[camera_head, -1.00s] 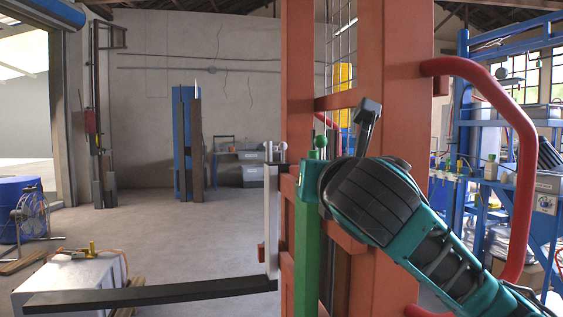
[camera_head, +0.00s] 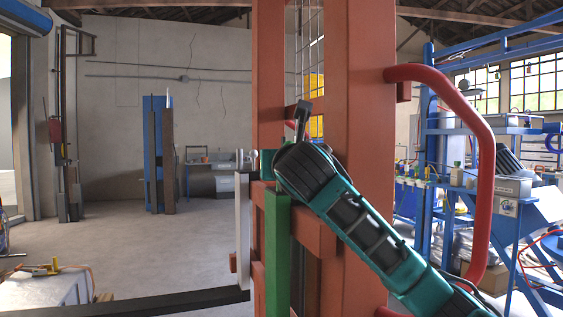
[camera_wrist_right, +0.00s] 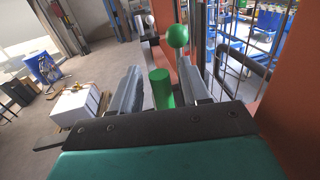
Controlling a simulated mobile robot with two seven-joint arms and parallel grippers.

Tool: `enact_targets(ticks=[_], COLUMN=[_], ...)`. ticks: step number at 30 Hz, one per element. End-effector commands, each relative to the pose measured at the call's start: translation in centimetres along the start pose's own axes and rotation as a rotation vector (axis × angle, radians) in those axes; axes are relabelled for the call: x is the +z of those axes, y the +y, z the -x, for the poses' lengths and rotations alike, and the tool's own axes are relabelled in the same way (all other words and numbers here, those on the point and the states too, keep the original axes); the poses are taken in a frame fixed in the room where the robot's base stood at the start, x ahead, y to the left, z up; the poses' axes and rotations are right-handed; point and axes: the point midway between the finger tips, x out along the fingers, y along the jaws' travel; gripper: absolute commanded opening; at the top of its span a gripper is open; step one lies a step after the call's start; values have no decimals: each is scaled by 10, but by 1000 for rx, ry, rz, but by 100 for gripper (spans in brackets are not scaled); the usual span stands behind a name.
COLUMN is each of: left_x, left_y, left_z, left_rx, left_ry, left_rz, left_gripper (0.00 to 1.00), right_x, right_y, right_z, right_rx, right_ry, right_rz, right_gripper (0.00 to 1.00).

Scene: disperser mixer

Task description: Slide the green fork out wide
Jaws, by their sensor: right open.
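The green fork's upright (camera_head: 277,250) stands on the front of the orange mast (camera_head: 362,150) in the head view. My right gripper (camera_wrist_right: 160,86) is at its top. In the right wrist view the gripper's two grey fingers are apart, with a green peg (camera_wrist_right: 161,88) between them; whether they touch it I cannot tell. A green ball (camera_wrist_right: 178,36) is just beyond the fingertips. In the head view my right gripper (camera_head: 303,112) and wrist hide the ball. The green fork's lower part is out of frame. My left gripper is not in view.
A pale fork upright (camera_head: 243,225) with a dark tine (camera_head: 150,303) stands left of the green one; its pale ball (camera_wrist_right: 148,20) shows in the wrist view. A red curved handle (camera_head: 485,150) is at right.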

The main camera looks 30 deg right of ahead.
Motion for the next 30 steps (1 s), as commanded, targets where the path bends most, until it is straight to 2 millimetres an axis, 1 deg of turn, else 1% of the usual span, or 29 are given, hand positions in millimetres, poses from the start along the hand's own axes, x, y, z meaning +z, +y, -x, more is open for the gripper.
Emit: enact_targets(ticks=[4, 11, 14, 26, 30], left_x=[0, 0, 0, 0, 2], left_y=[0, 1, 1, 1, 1], left_z=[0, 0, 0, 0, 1], left_rx=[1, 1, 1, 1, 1], left_ry=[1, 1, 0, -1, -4], left_rz=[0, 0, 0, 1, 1], left_gripper=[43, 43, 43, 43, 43], right_x=[0, 0, 0, 0, 0], right_y=[0, 0, 0, 0, 0], right_z=[-6, -6, -6, -6, -6], right_rx=[0, 0, 0, 0, 0], right_ry=[0, -1, -1, -1, 0], right_rz=[-1, -1, -1, -1, -1], right_gripper=[46, 46, 38, 0, 0])
